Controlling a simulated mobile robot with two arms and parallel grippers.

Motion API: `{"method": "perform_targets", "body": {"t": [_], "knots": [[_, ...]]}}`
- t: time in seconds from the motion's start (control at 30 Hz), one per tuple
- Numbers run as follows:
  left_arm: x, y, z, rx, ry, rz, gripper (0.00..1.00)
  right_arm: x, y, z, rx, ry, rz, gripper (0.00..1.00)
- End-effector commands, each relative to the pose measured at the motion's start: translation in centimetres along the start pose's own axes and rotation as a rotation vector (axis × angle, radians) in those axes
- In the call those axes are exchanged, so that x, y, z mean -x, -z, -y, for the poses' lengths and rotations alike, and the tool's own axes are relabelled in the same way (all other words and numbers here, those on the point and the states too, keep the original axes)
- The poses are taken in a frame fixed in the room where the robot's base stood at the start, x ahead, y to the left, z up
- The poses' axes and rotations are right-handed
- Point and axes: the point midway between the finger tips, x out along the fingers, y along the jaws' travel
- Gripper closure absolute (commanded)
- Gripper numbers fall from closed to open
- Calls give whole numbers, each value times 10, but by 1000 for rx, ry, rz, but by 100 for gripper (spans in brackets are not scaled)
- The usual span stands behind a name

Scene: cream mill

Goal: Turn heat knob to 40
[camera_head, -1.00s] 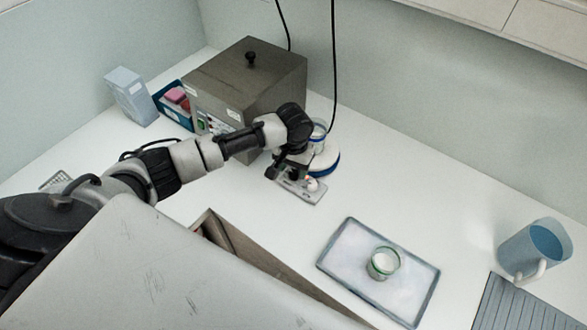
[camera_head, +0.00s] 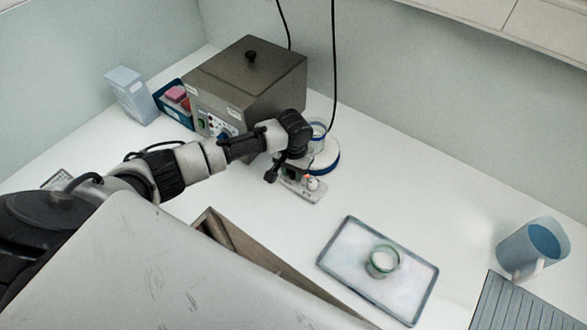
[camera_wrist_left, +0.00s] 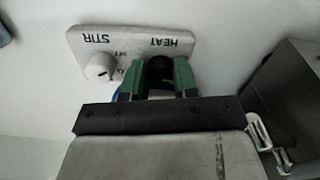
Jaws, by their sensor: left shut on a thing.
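The heat knob (camera_wrist_left: 158,70) is dark and sits under the HEAT label, between the green fingers of my left gripper (camera_wrist_left: 157,80) in the left wrist view. The fingers are shut on it and hide most of it. Its pointer and scale cannot be read. The control panel (camera_wrist_left: 130,38) is light and appears upside down there, with a white STIR knob (camera_wrist_left: 98,66) beside the heat knob. In the head view, the stirrer's panel (camera_head: 308,193) shows below my left wrist, which hides the heat knob. My right gripper is not in view.
A beaker (camera_head: 318,130) stands on the blue-rimmed round plate (camera_head: 326,166) behind my wrist. A grey metal box (camera_head: 232,82) is close on the left. A tray (camera_head: 345,240) with a small glass jar (camera_head: 382,261) and a blue jug (camera_head: 530,249) stand to the right.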

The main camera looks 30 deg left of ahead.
Motion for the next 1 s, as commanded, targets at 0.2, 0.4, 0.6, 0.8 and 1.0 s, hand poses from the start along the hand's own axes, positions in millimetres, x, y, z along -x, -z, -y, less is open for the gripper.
{"method": "perform_targets", "body": {"t": [0.2,0.4,0.6,0.8,1.0], "knots": [[1,1,0,-89,0,-2,95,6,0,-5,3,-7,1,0],[1,1,0,-89,0,-2,95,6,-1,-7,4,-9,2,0],[1,1,0,-88,0,-2,46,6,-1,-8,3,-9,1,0],[0,0,0,-88,0,-1,46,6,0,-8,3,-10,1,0],[12,1,0,-89,-1,-3,46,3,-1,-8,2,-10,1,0]]}}
